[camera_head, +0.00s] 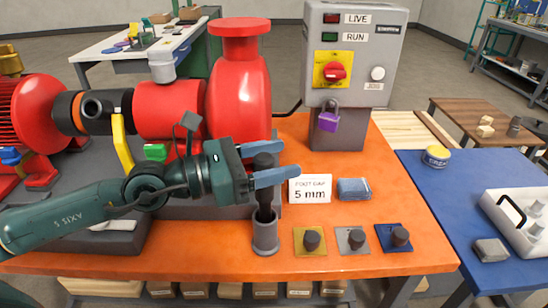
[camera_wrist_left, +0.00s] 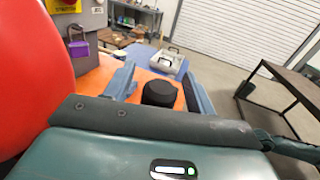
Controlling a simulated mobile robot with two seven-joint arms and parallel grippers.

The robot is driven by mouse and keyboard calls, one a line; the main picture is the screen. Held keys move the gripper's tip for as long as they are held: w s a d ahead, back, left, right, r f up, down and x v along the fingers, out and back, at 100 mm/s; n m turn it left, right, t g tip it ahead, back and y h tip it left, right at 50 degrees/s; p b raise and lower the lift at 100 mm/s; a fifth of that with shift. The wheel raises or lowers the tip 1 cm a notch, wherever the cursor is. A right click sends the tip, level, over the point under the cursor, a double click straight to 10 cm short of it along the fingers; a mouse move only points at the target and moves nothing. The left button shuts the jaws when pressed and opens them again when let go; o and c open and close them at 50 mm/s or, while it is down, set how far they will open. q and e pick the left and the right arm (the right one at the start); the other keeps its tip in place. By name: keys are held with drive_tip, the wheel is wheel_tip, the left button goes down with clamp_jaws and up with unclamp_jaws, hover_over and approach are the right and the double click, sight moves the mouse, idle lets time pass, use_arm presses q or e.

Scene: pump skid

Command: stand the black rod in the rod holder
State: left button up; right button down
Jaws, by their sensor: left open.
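The black rod (camera_head: 264,193) stands upright, its lower end inside the mouth of the grey cylindrical rod holder (camera_head: 265,240) on the orange bench. Its round black top shows in the left wrist view (camera_wrist_left: 158,93). My left gripper (camera_head: 270,163) is open around the upper part of the rod, with one blue finger on each side. In the wrist view the rod top lies between the two fingers, with a gap visible on the left side. The rod's lowest part is hidden inside the holder. My right gripper is not in view.
The red pump (camera_head: 238,95) stands behind my left arm. A grey control box (camera_head: 350,55) stands behind. The orange bench is clear farther right.

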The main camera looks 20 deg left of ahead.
use_arm(q)
drive_tip(key=shift+f, duration=0.1)
drive_tip(key=shift+s+a+f+b, duration=0.2)
drive_tip(key=shift+a+b, duration=0.2)
drive_tip(key=shift+b, duration=0.35)
drive_tip(key=b+v, duration=0.2)
drive_tip(key=b, duration=0.1)
drive_tip(key=shift+d+f, duration=0.1)
drive_tip(key=shift+f, duration=0.1)
drive_tip(key=r+b+v, duration=0.1)
drive_tip(key=b+v, duration=0.9)
drive_tip(key=b, duration=1.1)
drive_tip(key=shift+a+b, duration=0.2)
drive_tip(key=shift+b, duration=0.2)
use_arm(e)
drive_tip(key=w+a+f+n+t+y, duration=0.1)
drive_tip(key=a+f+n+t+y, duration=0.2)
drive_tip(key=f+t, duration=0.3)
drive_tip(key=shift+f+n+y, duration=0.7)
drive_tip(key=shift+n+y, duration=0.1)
use_arm(q)
drive_tip(key=shift+s, duration=0.1)
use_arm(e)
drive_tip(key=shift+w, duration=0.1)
